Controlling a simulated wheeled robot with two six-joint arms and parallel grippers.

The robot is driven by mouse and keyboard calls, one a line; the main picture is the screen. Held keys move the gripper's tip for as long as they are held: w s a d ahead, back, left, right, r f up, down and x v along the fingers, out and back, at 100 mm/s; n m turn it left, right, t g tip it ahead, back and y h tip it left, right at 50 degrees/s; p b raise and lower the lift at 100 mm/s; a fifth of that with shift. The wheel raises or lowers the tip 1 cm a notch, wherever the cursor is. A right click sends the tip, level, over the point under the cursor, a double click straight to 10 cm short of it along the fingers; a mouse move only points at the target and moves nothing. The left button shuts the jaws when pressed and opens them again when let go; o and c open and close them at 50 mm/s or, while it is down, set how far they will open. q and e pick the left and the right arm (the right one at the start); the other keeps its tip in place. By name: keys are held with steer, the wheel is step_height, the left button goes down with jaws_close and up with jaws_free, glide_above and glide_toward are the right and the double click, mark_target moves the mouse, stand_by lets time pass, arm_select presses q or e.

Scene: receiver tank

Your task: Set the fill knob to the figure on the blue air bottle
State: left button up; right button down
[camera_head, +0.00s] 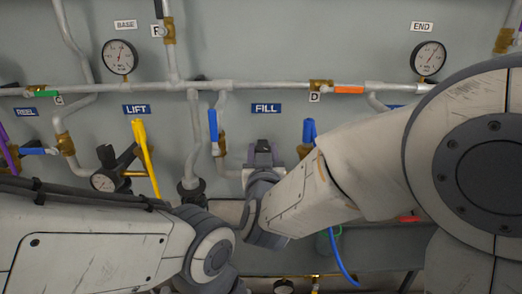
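The blue FILL label (265,108) is on the grey wall panel, right of the middle. My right gripper (263,154) is just below it, pointing at the panel. I see it from behind, so its fingers' opening and anything between them cannot be made out. No fill knob shows clearly; the gripper and wrist cover the spot under the label. I cannot make out a blue air bottle or a figure on one. A blue hose (341,260) hangs below my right forearm. My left arm crosses the lower left, and its gripper is out of sight.
Grey pipes (255,85) run across the panel with several lever valves. A blue lever (213,125) is left of my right gripper; another (309,131) is to its right. Gauges (120,56) sit above.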

steer(key=shift+d+f+n+y+b, duration=0.15)
steer(key=shift+n+y+b, duration=0.3)
steer(key=shift+y+b, duration=0.25)
steer(key=shift+d+n+y+b, duration=0.1)
steer(key=shift+n+y+b, duration=0.35)
steer(key=shift+y+b, duration=0.25)
steer(key=shift+n+g+y+b, duration=0.3)
steer(key=shift+n+y+b, duration=0.3)
steer(key=shift+y+b, duration=0.3)
steer(key=shift+n+g+y+b, duration=0.45)
steer(key=shift+n+y, duration=0.25)
steer(key=shift+y, duration=0.3)
steer(key=shift+w+n+y, duration=0.1)
steer(key=shift+n+y, duration=0.2)
steer(key=shift+y, duration=0.1)
steer(key=shift+r+n+g+y, duration=0.2)
steer(key=shift+n+g+y, duration=0.45)
steer(key=shift+y, duration=0.25)
steer(key=shift+a+n+g+y+p, duration=0.15)
steer(key=shift+n+g+y+p, duration=1.35)
steer(key=shift+y+p, duration=0.25)
